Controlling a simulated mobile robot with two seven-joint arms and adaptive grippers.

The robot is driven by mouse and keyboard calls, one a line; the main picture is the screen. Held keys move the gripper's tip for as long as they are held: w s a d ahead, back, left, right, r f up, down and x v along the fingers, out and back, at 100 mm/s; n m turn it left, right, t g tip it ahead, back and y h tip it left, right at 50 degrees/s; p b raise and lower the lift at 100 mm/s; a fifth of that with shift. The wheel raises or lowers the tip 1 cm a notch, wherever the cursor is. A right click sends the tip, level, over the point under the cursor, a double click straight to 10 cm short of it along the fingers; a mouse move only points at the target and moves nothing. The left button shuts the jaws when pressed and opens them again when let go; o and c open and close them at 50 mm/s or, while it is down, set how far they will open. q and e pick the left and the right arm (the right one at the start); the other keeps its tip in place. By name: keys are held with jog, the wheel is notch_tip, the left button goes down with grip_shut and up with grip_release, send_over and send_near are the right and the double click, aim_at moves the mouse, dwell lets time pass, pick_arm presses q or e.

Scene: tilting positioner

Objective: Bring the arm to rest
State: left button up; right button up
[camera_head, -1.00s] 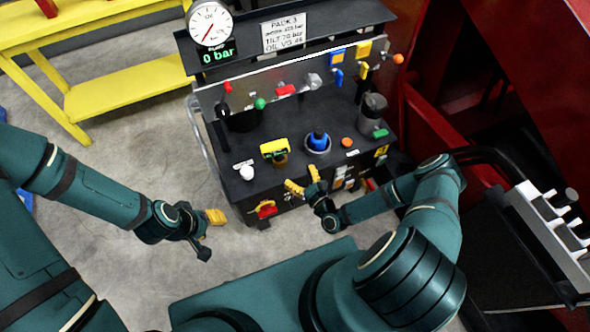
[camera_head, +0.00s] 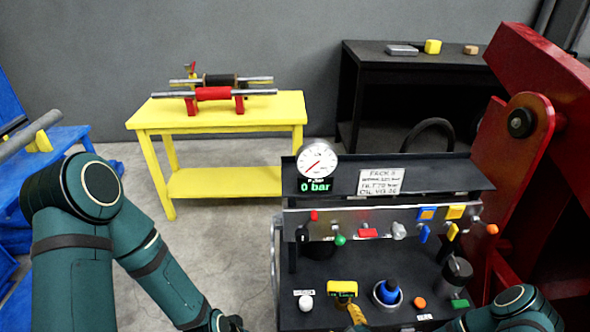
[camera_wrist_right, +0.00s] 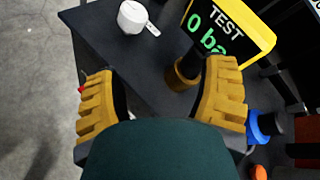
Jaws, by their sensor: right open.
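My right gripper (camera_wrist_right: 160,88) is open, with its yellow ribbed fingers spread and nothing between them. It hovers over the front of the black console (camera_head: 318,277), near the yellow-framed test gauge (camera_wrist_right: 228,32) and a white knob (camera_wrist_right: 132,16). In the head view a yellow finger (camera_head: 356,314) of it shows at the bottom edge, below the test gauge (camera_head: 342,287). I cannot tell whether it touches anything. My left arm (camera_head: 150,255) reaches down on the left, over the floor. Its gripper's fingers are cut off by the bottom edge.
The console carries a dial gauge (camera_head: 318,160), a display reading 0 bar (camera_head: 315,185), levers and a blue knob (camera_head: 388,291). A yellow table (camera_head: 215,112) and a dark bench (camera_head: 400,65) stand behind. Red machinery (camera_head: 520,150) is at right. Floor between is clear.

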jog(key=s+a+r+n+g+h, duration=0.2)
jog(key=s+r+n+g, duration=0.8)
jog(key=n, duration=1.1)
notch_tip(320, 180, up, 2)
jog(key=s+a, duration=0.2)
jog(key=shift+s+a+r+h, duration=0.15)
jog(key=shift+s+a+h, duration=0.15)
jog(key=shift+a+h, duration=0.1)
jog(key=shift+d, duration=0.1)
jog(key=shift+c, duration=0.3)
